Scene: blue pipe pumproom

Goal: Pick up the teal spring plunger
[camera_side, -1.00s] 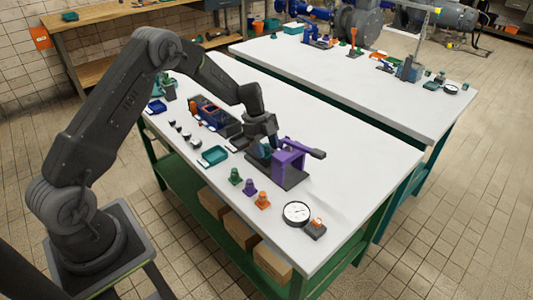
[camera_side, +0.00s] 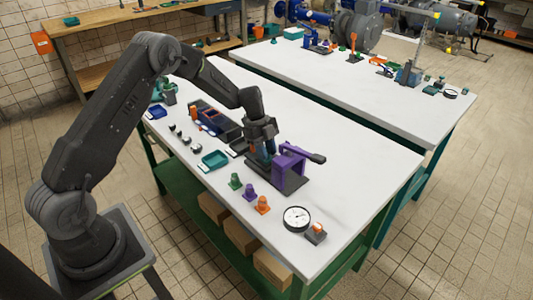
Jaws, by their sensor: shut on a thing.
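My gripper (camera_side: 266,151) points down at the left side of a purple clamp-like fixture (camera_side: 291,160) on a dark base plate. It is shut on a small teal piece (camera_side: 268,147), which looks like the teal spring plunger. The fingers hide most of this piece, and I cannot tell whether it touches the fixture or the plate. A small orange part (camera_side: 253,149) shows just left of the fingers.
A teal tray (camera_side: 215,160) lies left of the fixture. Green (camera_side: 235,181), purple (camera_side: 249,192) and orange (camera_side: 263,205) plungers stand in front. A round gauge (camera_side: 297,218) lies near the front corner. The white tabletop (camera_side: 350,190) right of the fixture is clear.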

